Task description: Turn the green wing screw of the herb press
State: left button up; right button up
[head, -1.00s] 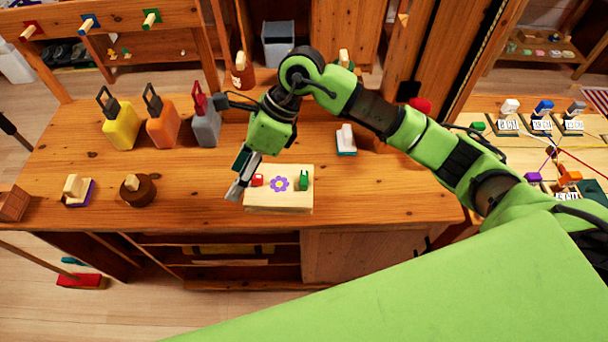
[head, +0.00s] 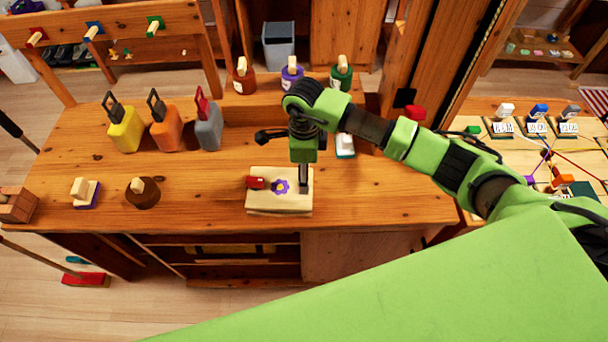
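The herb press (head: 278,209) is a pale wooden block on the wooden bench, with a purple flower on top. A red wing screw (head: 256,183) sits at its left side and shows clearly. The green wing screw is not visible; my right gripper (head: 303,188) covers the right side of the press where it stands. The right gripper points straight down there, its fingers at or just above the press top. I cannot tell whether the fingers are closed on the green screw. My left gripper is not in view.
Yellow (head: 125,126), orange (head: 164,125) and grey (head: 208,127) containers stand to the left. A brown round piece (head: 142,193) and a wooden-handled stamp (head: 84,192) lie front left. Several handled bottles stand at the back, including a purple one (head: 292,75).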

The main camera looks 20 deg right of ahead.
jog(key=shift+f, duration=1.75)
jog(key=c, duration=1.1)
